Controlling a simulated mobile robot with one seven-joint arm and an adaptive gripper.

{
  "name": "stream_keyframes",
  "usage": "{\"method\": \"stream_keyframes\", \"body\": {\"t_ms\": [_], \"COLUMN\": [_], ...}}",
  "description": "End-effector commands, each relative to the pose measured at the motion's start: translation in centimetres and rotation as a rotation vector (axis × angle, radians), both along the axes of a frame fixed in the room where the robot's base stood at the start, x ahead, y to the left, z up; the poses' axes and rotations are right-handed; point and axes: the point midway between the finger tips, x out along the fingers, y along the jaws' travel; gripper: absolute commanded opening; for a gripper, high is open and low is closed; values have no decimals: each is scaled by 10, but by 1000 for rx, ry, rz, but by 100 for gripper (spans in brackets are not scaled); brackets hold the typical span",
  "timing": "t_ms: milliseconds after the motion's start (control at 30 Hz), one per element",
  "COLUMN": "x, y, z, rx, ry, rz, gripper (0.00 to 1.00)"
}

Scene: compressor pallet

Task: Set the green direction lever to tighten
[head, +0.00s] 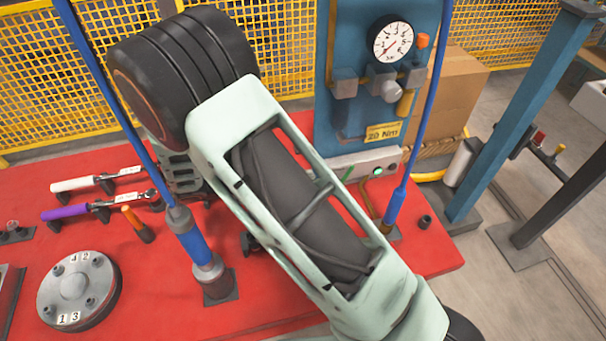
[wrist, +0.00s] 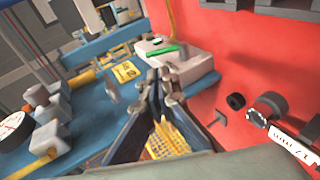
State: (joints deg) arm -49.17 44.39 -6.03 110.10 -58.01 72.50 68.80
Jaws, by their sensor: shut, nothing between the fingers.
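The green direction lever (head: 349,172) is a short green bar on the pale control box (head: 362,161), just right of my arm in the head view. In the wrist view the lever (wrist: 162,51) lies slantwise across the top of the box (wrist: 188,62). My gripper (wrist: 166,76) is shut and empty, its fingertips in front of the box and just below the lever in the picture. I cannot tell whether they touch the box. In the head view my arm hides the fingers. I cannot read any tighten or loosen marking by the lever.
A blue panel with a gauge (head: 393,42) and yellow label (head: 383,131) stands behind the box. Wrenches (head: 98,182) and a round flange (head: 79,290) lie at the left. A black socket (head: 425,222) sits at the right.

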Motion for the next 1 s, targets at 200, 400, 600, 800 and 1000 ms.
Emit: {"method": "stream_keyframes", "body": {"t_ms": [200,400,600,800,1000], "x": [16,30,38,40,40], "y": [-42,-72,-88,-92,-92], "z": [-19,-35,-45,-48,-48], "rx": [-3,-3,-1,0,0], "ry": [4,3,1,0,0], "rz": [-4,-3,-1,0,0], "gripper": [0,0,0,0,0]}}
